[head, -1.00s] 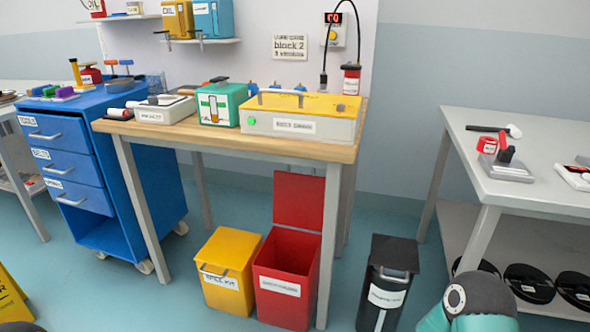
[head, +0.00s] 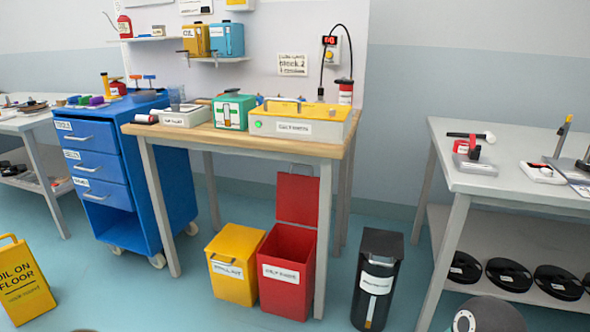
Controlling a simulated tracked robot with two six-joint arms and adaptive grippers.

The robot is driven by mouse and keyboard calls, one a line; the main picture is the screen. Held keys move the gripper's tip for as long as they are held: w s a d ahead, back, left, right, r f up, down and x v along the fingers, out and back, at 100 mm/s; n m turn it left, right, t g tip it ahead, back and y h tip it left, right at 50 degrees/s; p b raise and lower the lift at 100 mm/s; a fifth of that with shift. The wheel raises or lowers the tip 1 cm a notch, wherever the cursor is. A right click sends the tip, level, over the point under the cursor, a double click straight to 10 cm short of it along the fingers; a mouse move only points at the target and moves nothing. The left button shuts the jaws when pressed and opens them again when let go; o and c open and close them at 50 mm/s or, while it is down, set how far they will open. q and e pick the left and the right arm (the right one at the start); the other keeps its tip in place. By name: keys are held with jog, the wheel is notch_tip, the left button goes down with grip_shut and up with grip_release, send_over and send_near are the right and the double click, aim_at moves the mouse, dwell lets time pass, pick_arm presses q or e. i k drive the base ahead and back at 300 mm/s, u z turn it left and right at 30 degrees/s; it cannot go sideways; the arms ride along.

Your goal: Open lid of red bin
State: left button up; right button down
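The red bin (head: 285,285) stands on the floor under the right end of the wooden workbench, with a white label on its front. Its red lid (head: 298,198) is raised upright at the back, and the bin's opening shows. Neither gripper is in the head view. Only a dark rounded part of one of my arms shows at the bottom edge, right of the middle, well apart from the bin.
A yellow bin (head: 236,264) touches or nearly touches the red bin's left side. A black bin (head: 377,279) stands to its right. The workbench (head: 240,143) overhangs it. A yellow floor sign (head: 22,281) stands far left. The floor in front is clear.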

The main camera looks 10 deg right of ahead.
aim_at(297, 194)
jog(key=z, duration=0.15)
jog(key=i, duration=0.9)
jog(key=u, duration=0.05)
